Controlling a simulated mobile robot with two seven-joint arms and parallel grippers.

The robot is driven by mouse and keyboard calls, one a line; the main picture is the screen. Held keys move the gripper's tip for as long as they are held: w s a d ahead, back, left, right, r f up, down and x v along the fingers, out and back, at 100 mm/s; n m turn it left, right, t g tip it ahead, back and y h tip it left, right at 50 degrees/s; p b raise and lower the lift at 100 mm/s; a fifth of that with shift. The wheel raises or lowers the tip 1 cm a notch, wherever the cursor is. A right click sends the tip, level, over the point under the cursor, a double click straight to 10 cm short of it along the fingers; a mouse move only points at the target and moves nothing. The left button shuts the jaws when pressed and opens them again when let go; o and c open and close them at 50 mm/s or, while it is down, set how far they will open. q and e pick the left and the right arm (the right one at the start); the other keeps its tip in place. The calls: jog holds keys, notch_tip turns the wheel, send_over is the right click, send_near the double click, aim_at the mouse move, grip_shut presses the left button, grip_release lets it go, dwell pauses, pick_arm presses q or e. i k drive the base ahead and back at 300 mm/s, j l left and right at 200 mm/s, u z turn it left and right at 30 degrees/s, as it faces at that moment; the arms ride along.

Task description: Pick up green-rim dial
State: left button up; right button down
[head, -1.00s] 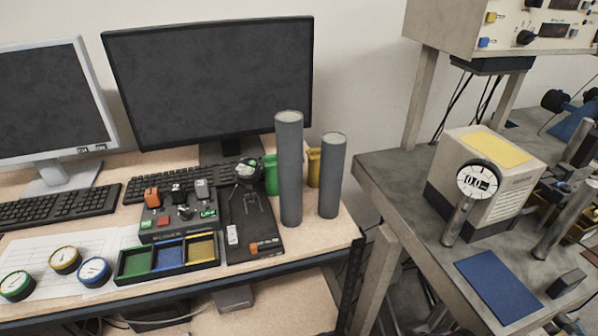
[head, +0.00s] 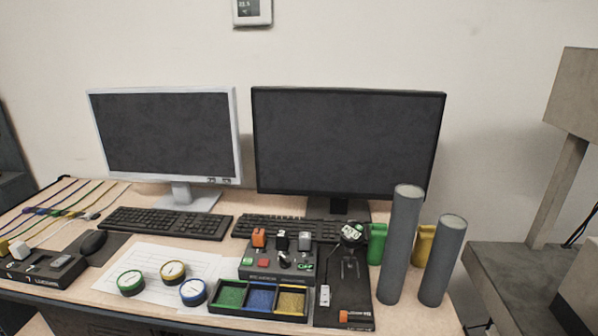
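The green-rim dial (head: 130,282) is a small round gauge with a pale face. It sits at the left end of a white paper sheet (head: 150,258) near the front of the desk. Neither of my grippers shows in the head view.
A tray with green, blue and yellow compartments (head: 212,304) is right of the dials, with a control box (head: 250,273) behind. Two tall grey cylinders (head: 402,245) (head: 441,262) stand at the right. A mouse (head: 93,242) and keyboard (head: 168,222) lie behind the paper.

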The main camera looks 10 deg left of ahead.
aim_at(130, 283)
jog(key=u, duration=1.3)
